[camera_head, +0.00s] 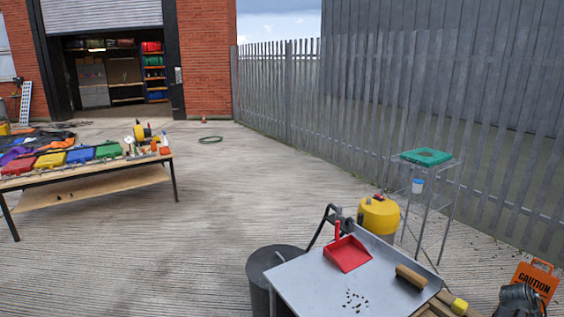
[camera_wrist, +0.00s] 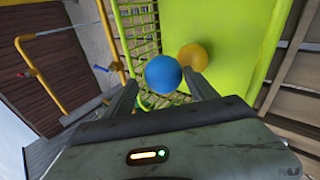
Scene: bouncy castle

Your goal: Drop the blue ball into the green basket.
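A round blue ball (camera_wrist: 163,74) shows in the wrist view, in line with the space between the fingertips of my gripper (camera_wrist: 161,80). The fingers stand apart. A narrow gap shows between the left finger and the ball; the right fingertip overlaps or nearly meets the ball's edge. I cannot tell whether the ball lies between the tips or beyond them.
An orange-yellow ball (camera_wrist: 193,57) lies behind the blue one, against a bright green panel (camera_wrist: 225,28). Green netting (camera_wrist: 139,22) and a yellow pole (camera_wrist: 113,38) are at its left. A grey table (camera_head: 318,288) with a red dustpan (camera_head: 347,254) stands ahead. Open paving lies left of it.

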